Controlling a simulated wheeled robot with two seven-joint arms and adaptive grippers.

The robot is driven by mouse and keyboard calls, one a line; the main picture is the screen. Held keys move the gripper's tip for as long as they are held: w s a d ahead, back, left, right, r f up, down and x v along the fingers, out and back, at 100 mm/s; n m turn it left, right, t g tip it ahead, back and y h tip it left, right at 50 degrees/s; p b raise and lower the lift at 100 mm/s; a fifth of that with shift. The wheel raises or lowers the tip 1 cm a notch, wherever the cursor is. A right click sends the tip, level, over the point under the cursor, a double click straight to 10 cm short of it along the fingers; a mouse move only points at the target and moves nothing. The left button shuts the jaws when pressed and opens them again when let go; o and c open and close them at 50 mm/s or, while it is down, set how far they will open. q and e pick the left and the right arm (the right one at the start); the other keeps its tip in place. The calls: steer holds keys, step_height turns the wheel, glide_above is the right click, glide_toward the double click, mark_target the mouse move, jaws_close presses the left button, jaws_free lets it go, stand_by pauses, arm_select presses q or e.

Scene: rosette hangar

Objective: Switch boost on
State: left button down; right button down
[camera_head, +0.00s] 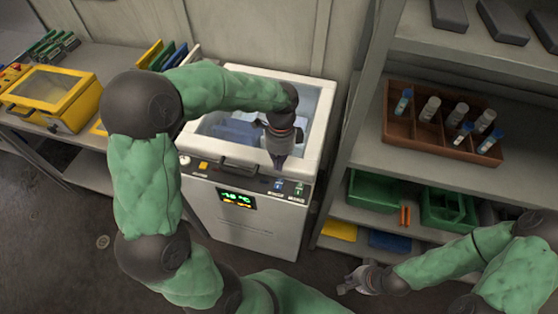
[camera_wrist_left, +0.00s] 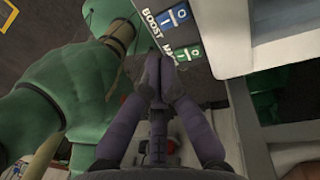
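The white machine (camera_head: 255,215) has a front panel with a blue boost switch (camera_head: 278,186) and a green mains switch (camera_head: 298,189) at its right end. In the left wrist view the boost switch (camera_wrist_left: 174,16) shows beside its BOOST label, and the mains switch (camera_wrist_left: 187,52) is beside it, close to my fingertips. My left gripper (camera_head: 279,164) is over the panel's right end, its fingertips together (camera_wrist_left: 158,64) with nothing between them. I cannot tell whether they touch the panel. My right gripper (camera_head: 351,281) is low at the right, empty, its fingers apart.
Shelves at the right hold a brown divided box (camera_head: 395,138) of vials and green bins (camera_head: 372,190). A yellow case (camera_head: 50,90) is on the left bench.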

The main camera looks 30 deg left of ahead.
mark_target(277, 188)
arm_select(q)
steer(key=f+b, duration=0.1)
steer(key=f, duration=0.2)
steer(key=s+f+b, duration=0.1)
steer(key=f, duration=0.2)
steer(key=f+b, duration=0.1)
steer(key=f, duration=0.2)
steer(key=shift+s+d+f, duration=0.15)
steer(key=shift+f, duration=0.2)
steer(key=shift+b, duration=0.3)
